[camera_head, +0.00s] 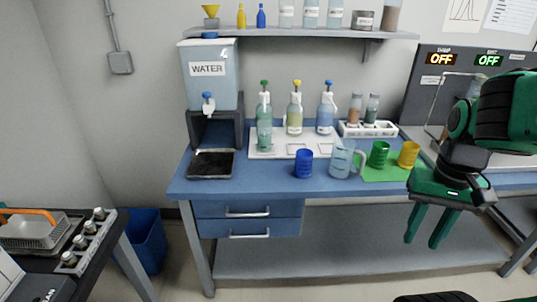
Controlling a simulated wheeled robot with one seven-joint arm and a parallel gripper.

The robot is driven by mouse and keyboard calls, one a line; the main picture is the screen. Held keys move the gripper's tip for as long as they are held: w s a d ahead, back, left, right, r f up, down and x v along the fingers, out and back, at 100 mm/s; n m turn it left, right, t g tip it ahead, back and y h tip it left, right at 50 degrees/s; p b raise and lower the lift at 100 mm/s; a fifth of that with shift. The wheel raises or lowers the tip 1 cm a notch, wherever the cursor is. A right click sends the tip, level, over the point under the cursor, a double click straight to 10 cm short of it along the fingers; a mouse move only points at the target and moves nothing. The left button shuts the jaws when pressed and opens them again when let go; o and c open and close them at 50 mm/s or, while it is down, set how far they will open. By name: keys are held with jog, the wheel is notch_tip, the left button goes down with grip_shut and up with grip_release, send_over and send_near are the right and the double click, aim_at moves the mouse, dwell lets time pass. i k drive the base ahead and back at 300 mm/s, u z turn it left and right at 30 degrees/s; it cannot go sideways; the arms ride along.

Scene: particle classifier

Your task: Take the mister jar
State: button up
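I cannot tell for sure which container is the mister jar. Three bottles with nozzle tops stand on a white tray (258,152) on the blue bench: a green bottle (264,128), a yellowish bottle (294,119) and a blue bottle (326,118). Several jars, including a clear one (310,14), stand on the wall shelf. My gripper (421,241) is at the right, pointing down in front of the bench. Its green fingers are apart with nothing between them.
A water dispenser (209,90) stands at the bench's left, above a black drip tray (211,165). A blue cup (304,163), clear pitcher (342,160), green mug (379,154) and yellow mug (408,154) line the front. A rack (352,131) holds two shakers.

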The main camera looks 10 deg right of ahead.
aim_at(264, 128)
jog(key=k, duration=0.85)
jog(key=u, duration=1.1)
jog(key=i, duration=1.7)
jog(key=z, duration=2.45)
jog(key=i, duration=0.1)
jog(key=u, duration=0.35)
